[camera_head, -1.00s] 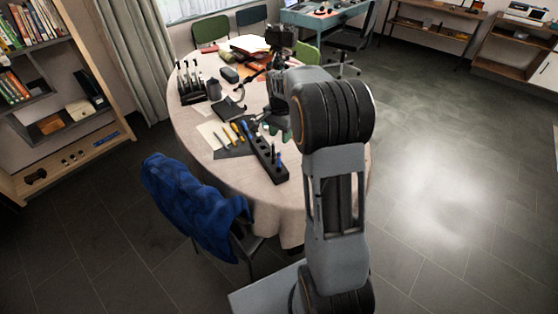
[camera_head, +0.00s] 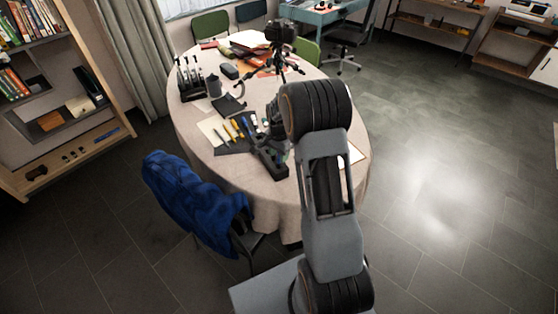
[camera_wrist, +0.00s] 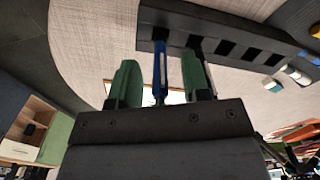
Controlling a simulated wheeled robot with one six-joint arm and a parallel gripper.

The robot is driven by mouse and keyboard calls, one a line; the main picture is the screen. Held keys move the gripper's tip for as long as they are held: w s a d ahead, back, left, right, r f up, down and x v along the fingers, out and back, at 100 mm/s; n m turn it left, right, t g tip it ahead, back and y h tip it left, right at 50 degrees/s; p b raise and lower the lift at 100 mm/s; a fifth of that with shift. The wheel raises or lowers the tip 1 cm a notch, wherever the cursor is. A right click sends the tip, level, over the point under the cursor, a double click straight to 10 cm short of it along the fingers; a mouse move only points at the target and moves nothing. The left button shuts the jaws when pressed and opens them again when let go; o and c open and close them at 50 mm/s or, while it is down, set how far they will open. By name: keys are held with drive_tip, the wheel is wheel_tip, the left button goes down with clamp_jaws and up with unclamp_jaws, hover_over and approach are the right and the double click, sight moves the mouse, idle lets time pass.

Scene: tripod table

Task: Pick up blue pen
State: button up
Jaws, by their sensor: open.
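In the wrist view the blue pen (camera_wrist: 160,58) stands in a slot of a black holder (camera_wrist: 225,36). My gripper (camera_wrist: 158,68) is open, with its two green fingertips on either side of the pen and a gap showing on both sides. A second, dark pen in the holder shows just behind the right fingertip. In the head view my arm and gripper (camera_head: 279,132) are over the holder (camera_head: 271,167) on the table, and the blue pen is hidden there.
Screwdriver-like tools (camera_head: 238,128) lie on a dark mat left of the holder. A tripod with a camera (camera_head: 280,35) stands farther back on the round table (camera_head: 205,165). A blue jacket (camera_head: 190,205) hangs on a chair at the front left. Small capped items (camera_wrist: 294,76) lie beside the holder.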

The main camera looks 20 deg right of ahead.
clamp_jaws()
idle(0.4)
